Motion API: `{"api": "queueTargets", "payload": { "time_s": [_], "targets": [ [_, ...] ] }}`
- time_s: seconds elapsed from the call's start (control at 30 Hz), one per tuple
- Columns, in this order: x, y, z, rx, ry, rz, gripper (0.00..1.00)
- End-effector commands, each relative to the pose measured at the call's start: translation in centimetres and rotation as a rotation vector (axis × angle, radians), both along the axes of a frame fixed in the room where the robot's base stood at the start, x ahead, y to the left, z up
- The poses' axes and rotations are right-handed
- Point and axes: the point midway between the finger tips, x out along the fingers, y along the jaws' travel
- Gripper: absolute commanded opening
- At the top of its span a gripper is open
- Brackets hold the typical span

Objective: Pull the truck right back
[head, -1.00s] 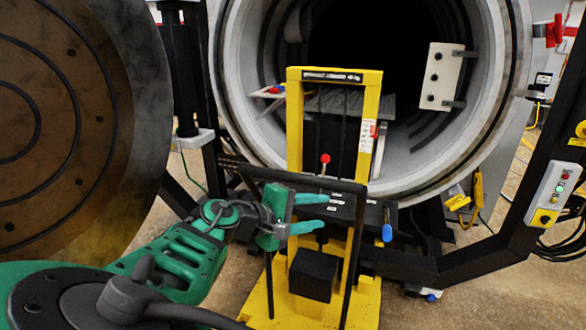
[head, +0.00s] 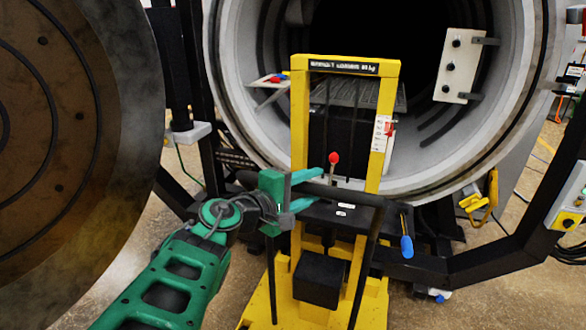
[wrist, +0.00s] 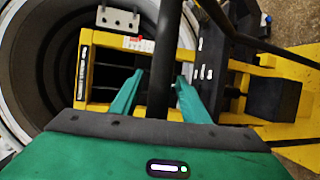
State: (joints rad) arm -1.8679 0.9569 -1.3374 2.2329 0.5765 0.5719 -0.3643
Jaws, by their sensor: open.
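The yellow lift truck (head: 299,125) stands upright in front of the open furnace mouth. It has a black push bar (head: 352,194) across its near side, a red-knobbed lever (head: 333,160) and a blue-gripped lever (head: 406,246). My green gripper (head: 315,187) is at the left part of the push bar, its fingers pointing toward the truck. In the wrist view the black bar (wrist: 163,55) runs between the two open fingers (wrist: 159,80), with a gap visible beside it. The fingers are not closed on the bar.
The round furnace door (head: 75,150) hangs open at the left, close to my arm. The furnace chamber rim (head: 530,60) is behind the truck. A black frame with a control box (head: 567,198) stands at the right. Some bare floor (head: 200,255) shows between door and truck.

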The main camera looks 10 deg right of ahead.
Motion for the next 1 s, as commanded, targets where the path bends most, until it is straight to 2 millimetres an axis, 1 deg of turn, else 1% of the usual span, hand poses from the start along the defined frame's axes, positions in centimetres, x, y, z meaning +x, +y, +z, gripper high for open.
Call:
{"api": "queueTargets", "payload": {
  "time_s": [0.1, 0.3, 0.57, 0.67, 0.7, 0.73, 0.77, 1.0],
  "targets": [
    [0.3, -0.6, -0.3, -0.001, 0.001, 0.007, 0.42],
    [0.5, -1.2, -0.5, -0.001, 0.001, 0.012, 0.42],
    [0.5, -1.3, -0.5, -0.001, 0.001, 0.012, 0.42],
    [0.5, -1.2, -0.5, 0.0, 0.0, 0.013, 0.2],
    [0.5, -1.2, -0.5, 0.0, 0.0, 0.014, 0.11],
    [0.5, -1.1, -0.5, 0.0, 0.0, 0.014, 0.03],
    [0.5, -1.1, -0.5, -0.001, 0.001, 0.015, 0.0],
    [0.4, -0.4, -0.6, 0.0, 0.003, 0.023, 0.0]
  ]
}}
